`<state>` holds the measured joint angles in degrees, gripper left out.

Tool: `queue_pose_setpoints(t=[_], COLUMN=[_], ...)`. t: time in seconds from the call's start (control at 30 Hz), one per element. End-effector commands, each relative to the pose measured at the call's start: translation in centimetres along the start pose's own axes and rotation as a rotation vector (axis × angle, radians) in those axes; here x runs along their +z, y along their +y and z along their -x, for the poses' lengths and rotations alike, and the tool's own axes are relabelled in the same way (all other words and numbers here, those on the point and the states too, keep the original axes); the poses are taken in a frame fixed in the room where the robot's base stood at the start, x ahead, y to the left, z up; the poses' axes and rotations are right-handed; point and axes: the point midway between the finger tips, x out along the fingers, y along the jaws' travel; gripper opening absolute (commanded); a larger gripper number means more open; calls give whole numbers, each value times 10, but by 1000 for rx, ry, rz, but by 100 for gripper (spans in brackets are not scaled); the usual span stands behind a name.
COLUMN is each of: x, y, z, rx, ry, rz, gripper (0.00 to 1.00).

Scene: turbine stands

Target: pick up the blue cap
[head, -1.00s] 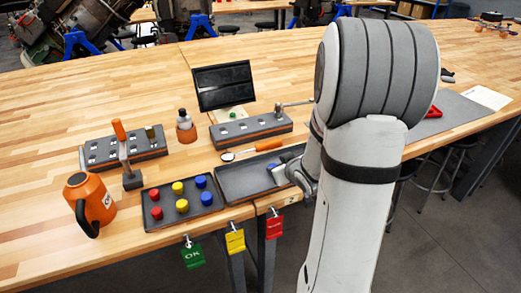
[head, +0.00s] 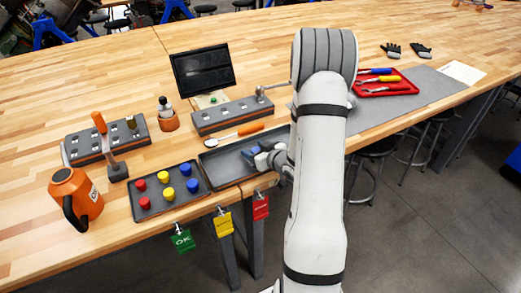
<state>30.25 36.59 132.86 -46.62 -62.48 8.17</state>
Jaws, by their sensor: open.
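Two blue caps stand in the dark cap tray (head: 160,210): a rear blue cap (head: 186,169) and a front blue cap (head: 192,185), both at the tray's right side. Two yellow caps (head: 168,194) and two red caps (head: 140,185) stand to their left. My gripper (head: 251,154) is open and hangs over the empty dark tray (head: 222,177), to the right of the blue caps and apart from them. My arm hides part of the gripper and the right end of the empty tray.
An orange jug (head: 75,200) stands left of the cap tray. A mallet (head: 115,165), a grey rack (head: 230,116), an orange-handled tool (head: 248,129) and a dark monitor (head: 202,78) are behind. Coloured tags (head: 223,222) hang at the table's front edge. A red tool tray (head: 385,85) is at right.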

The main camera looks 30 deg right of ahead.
Motion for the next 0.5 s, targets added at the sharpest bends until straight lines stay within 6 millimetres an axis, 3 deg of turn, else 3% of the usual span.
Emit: queue_pose_setpoints(t=[0.1, 0.33, 0.5], x=[0, 0, 0], y=[0, 0, -1], z=[-10, -11, -11], rx=[0, 0, 0], ry=[0, 0, 0], rz=[0, 0, 1], gripper=[56, 56, 43])
